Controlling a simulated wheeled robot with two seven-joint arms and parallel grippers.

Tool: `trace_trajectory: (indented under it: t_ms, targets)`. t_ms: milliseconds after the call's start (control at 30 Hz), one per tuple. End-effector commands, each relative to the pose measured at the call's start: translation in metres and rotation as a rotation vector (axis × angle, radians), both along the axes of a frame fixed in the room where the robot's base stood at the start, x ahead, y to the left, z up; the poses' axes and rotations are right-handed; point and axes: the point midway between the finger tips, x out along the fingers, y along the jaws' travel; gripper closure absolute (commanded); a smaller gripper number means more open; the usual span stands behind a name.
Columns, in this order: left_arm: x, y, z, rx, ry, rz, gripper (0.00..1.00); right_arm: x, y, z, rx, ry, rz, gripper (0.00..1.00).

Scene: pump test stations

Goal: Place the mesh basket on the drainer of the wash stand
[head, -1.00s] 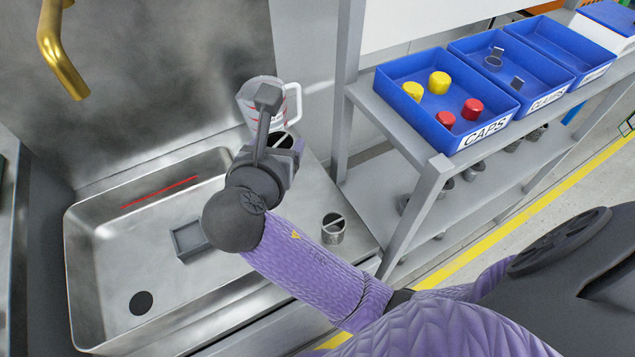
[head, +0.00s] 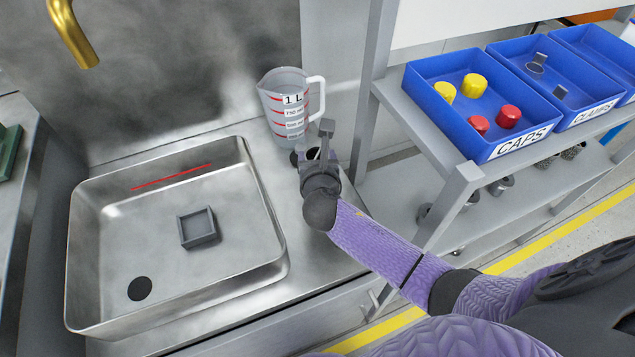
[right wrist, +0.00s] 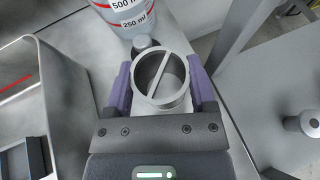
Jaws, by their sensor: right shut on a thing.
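The mesh basket (right wrist: 150,91), a grey open cylinder with a bar across its top, is between the purple fingers of my right gripper (right wrist: 162,90) in the right wrist view. My right gripper (head: 316,158) is shut on it, over the right-hand part of the wash stand. The basket is mostly hidden in the head view. The drainer is the flat steel surface (head: 322,262) right of the basin. I cannot tell whether the basket touches it. My left gripper is not in view.
A 1 L measuring jug (head: 287,105) stands just behind my right gripper, with a small dark round thing (right wrist: 146,43) before it. The basin (head: 120,235) holds a square grey tray (head: 198,228). A shelf (head: 440,180) with blue bins (head: 485,105) is close on the right.

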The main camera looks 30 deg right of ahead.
Motion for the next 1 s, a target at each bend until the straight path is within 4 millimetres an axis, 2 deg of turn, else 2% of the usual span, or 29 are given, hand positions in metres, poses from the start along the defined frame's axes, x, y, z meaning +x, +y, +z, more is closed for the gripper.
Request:
trace_trajectory:
  t_ms: [33, 200, 400, 533, 567, 600, 700, 867, 1000]
  targets:
    - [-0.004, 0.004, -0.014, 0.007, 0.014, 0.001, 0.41, 0.0, 0.0, -0.02, 0.002, 0.005, -0.001, 0.98]
    - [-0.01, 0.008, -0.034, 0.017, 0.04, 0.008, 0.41, -0.001, 0.0, -0.049, -0.001, 0.005, 0.0, 0.98]
    - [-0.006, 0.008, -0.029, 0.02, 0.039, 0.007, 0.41, 0.0, 0.0, -0.043, -0.001, -0.001, -0.001, 0.98]
    - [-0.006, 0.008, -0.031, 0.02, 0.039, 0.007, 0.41, 0.0, 0.0, -0.046, 0.0, 0.0, -0.001, 0.98]
    - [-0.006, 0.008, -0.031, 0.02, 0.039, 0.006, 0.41, 0.0, 0.0, -0.046, 0.0, 0.0, -0.001, 0.25]
    - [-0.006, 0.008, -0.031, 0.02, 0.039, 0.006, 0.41, 0.0, 0.0, -0.046, 0.0, 0.0, -0.001, 0.16]
    - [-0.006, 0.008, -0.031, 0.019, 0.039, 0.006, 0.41, 0.0, 0.0, -0.045, 0.0, 0.0, -0.001, 0.0]
    - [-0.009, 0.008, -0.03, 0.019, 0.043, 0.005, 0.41, 0.0, 0.0, -0.045, -0.001, -0.001, -0.001, 0.0]
    - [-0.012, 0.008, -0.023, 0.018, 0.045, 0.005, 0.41, -0.005, 0.002, -0.038, 0.0, -0.001, 0.001, 0.0]
